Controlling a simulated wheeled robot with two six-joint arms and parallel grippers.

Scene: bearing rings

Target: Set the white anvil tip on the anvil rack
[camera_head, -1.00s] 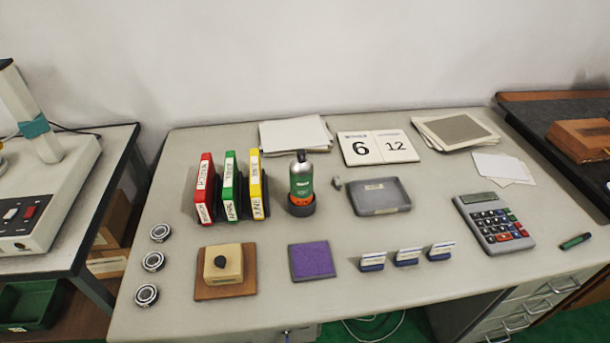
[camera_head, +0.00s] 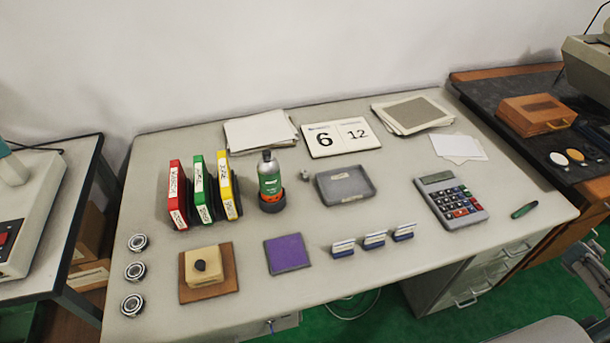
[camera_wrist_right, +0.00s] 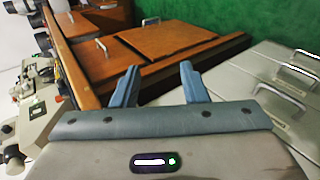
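I cannot make out a thing that is surely the white anvil tip or the anvil rack. A pale round disc (camera_head: 558,158) lies on the dark bench at the right, in front of the wooden box, beside a yellowish disc (camera_head: 575,155); what these are is too small to tell. My right gripper (camera_wrist_right: 160,68) shows in the right wrist view, its two blue-grey fingers apart with nothing between them. It hangs in front of wooden and grey drawers. Neither gripper is in the head view.
The grey desk (camera_head: 350,240) holds several binders, a bottle (camera_head: 270,183), a calculator (camera_head: 451,200) and bearing rings (camera_head: 134,271). The dark bench (camera_head: 500,95) adjoins it at the right, with a wooden box (camera_head: 536,114) and a machine (camera_head: 588,70). A chair (camera_head: 550,333) stands at the lower right.

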